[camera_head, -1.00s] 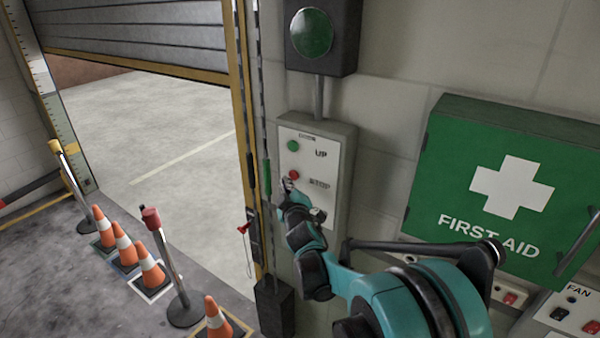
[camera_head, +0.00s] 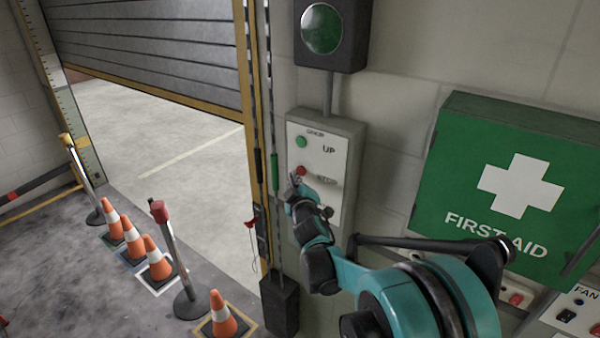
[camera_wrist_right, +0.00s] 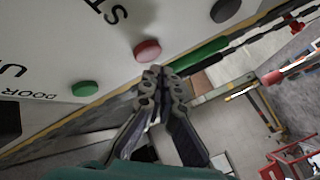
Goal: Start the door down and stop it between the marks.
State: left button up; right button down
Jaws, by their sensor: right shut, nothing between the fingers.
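The grey slatted door (camera_head: 150,50) hangs partly lowered, its yellow bottom edge sloping across the opening in the head view. A ruled scale strip (camera_head: 72,112) with a pale band runs up the left jamb. The control box (camera_head: 330,140) has a green UP button (camera_head: 302,142) and a red STOP button (camera_head: 301,171); both show in the wrist view, red (camera_wrist_right: 147,50) and green (camera_wrist_right: 85,88). My left gripper is out of view.
A green first aid box (camera_head: 500,185) and a fan panel (camera_head: 578,308) are on the wall at right. A green lamp (camera_head: 321,28) is above the control box. Cones (camera_head: 133,240) and posts (camera_head: 177,255) stand before the opening. The floor beneath the door looks clear.

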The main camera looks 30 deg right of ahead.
dwell(0.5)
jog(key=shift+w+d, duration=0.15)
jog(key=shift+d, duration=0.3)
jog(key=shift+w+d+b, duration=0.15)
jog(key=shift+d+b, duration=0.15)
dwell(0.6)
jog(key=shift+a, duration=0.1)
dwell(0.3)
jog(key=shift+s+a, duration=0.35)
jog(key=shift+a, duration=0.3)
jog(key=a, duration=0.1)
jog(key=s+a, duration=0.1)
jog(key=a, duration=0.1)
jog(key=s+a, duration=0.1)
jog(key=shift+a, duration=0.3)
